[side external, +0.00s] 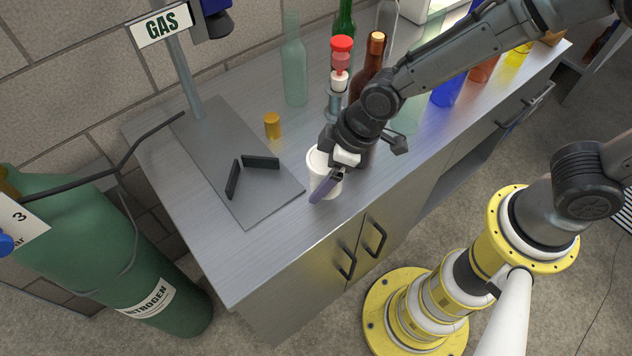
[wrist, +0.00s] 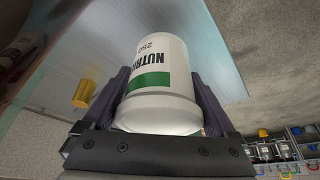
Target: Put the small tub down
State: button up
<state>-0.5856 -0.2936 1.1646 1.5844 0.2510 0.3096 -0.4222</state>
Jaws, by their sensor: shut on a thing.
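The small tub is white with a green band and lettering that begins "NUTRI". It fills the middle of the wrist view (wrist: 160,62) and shows partly behind my gripper in the side view (side external: 316,163). My gripper (side external: 327,184) is shut on the tub, with one finger on each side of it, as the wrist view (wrist: 160,95) shows. The tub is at the front part of the steel counter (side external: 215,245), right of a grey base plate (side external: 250,208). I cannot tell whether its bottom touches the counter.
Two dark blocks (side external: 261,162) lie on the plate, below a post with a GAS sign (side external: 161,25). A gold cylinder (side external: 272,125) stands behind. Bottles, including a brown one (side external: 374,50) and a pale green one (side external: 294,70), stand behind my gripper. The counter's front left is clear.

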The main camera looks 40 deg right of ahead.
aim_at(315, 185)
jog(key=shift+w+a+f, duration=0.25)
jog(key=shift+w+f, duration=0.15)
jog(key=shift+f, duration=1.6)
jog(key=shift+f, duration=0.2)
jog(key=o, duration=1.4)
jog(key=shift+c, duration=0.2)
jog(key=shift+r, duration=0.35)
jog(key=v, duration=1.1)
jog(key=shift+s+d+r, duration=0.15)
jog(key=shift+r, duration=0.15)
